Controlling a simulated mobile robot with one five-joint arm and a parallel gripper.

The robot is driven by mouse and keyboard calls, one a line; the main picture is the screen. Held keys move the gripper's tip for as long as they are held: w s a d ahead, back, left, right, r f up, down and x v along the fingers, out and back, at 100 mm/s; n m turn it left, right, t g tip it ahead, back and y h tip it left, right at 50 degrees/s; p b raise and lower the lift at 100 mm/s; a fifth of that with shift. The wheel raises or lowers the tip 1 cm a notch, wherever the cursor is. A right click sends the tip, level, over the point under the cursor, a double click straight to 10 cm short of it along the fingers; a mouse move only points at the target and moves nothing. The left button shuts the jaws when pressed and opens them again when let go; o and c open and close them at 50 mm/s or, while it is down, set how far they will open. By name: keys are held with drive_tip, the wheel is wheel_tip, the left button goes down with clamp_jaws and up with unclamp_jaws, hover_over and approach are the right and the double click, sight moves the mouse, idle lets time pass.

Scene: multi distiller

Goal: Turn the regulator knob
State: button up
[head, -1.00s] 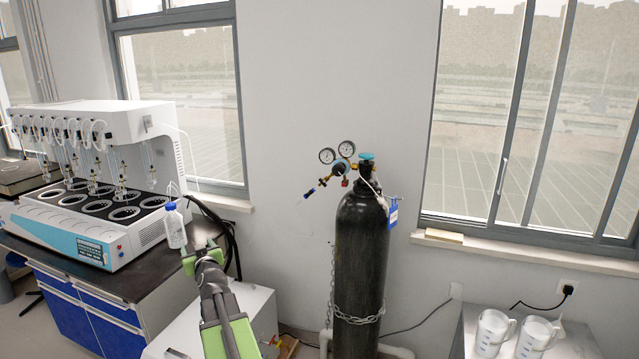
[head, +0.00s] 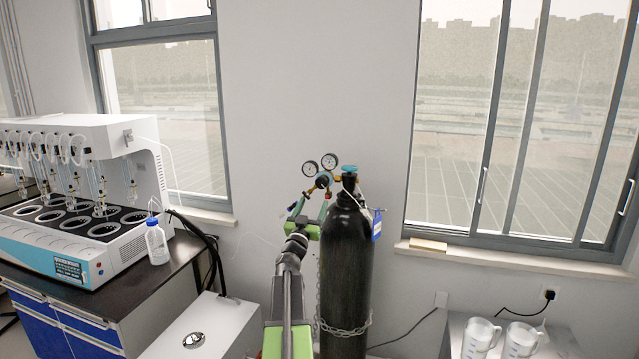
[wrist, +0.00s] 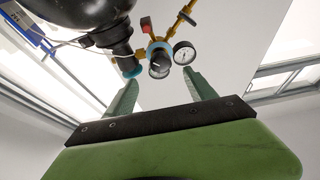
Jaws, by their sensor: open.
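The regulator (head: 322,182) sits at the top of a black gas cylinder (head: 346,265), with two round gauges above it. My gripper (head: 311,207) is open and empty, just below and in front of the regulator. In the wrist view the two fingers (wrist: 160,85) are spread apart, and a blue-ringed part of the regulator (wrist: 157,48) shows beyond and between their tips. One gauge (wrist: 184,53) faces the wrist camera. The fingers do not visibly grip anything.
The cylinder's teal valve wheel (head: 349,168) is close on the right of the regulator. A chain (head: 343,329) runs around the cylinder. A white distiller (head: 85,190) stands on the bench at left. Two measuring jugs (head: 500,340) stand at lower right.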

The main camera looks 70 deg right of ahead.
sight(321, 186)
drive_tip(key=p+x, duration=0.3)
drive_tip(key=x, duration=0.7)
drive_tip(key=shift+c, duration=0.4)
